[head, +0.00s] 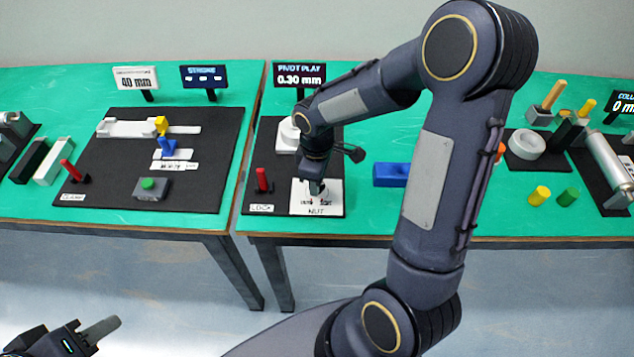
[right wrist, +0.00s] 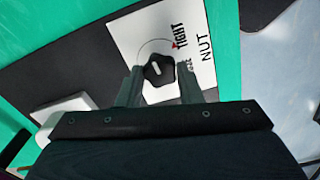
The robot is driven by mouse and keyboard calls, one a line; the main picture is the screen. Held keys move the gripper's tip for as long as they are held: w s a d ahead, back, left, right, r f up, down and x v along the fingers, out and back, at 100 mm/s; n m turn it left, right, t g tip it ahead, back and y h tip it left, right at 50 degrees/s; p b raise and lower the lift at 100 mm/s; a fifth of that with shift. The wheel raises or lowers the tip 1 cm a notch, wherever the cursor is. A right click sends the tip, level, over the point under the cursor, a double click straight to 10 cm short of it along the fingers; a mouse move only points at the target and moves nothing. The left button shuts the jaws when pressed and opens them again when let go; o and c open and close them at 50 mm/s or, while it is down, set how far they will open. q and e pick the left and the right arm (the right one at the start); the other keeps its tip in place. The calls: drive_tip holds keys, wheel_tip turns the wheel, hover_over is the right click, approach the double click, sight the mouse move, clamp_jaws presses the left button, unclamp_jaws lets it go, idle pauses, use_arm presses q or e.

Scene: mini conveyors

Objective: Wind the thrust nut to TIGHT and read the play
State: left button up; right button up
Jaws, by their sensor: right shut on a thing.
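The thrust nut is a dark lobed knob (right wrist: 158,72) with a short white mark, on a white plate (right wrist: 128,30) lettered TIGHT and NUT. A second, smaller word is partly hidden by a finger. My right gripper (right wrist: 162,84) is shut on the knob, one finger on each side. In the head view my right gripper (head: 316,186) is over the nut plate (head: 334,204), hiding most of the knob. The pivot play display (head: 299,76) reads 0.30 mm. My left gripper (head: 100,330) is low at the left, away from the table; its jaw opening is unclear.
A red lever (head: 262,180) marked LOCK stands left of the nut plate. A white block (head: 286,136) sits behind it, and a blue block (head: 390,174) lies to the right. My right arm covers much of the right table. A gap separates the two tables.

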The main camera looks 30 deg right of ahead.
drive_tip(key=m+b, duration=0.1)
drive_tip(key=m, duration=0.2)
drive_tip(key=shift+m, duration=0.4)
drive_tip(key=m+b, duration=0.1)
drive_tip(key=m, duration=0.1)
drive_tip(key=shift+m, duration=0.4)
drive_tip(key=m, duration=0.3)
drive_tip(key=shift+b, duration=0.35)
drive_tip(key=shift+m, duration=1.5)
drive_tip(key=o, duration=1)
drive_tip(key=shift+c, duration=0.2)
wheel_tip(320, 180, up, 8)
drive_tip(key=shift+f, duration=0.1)
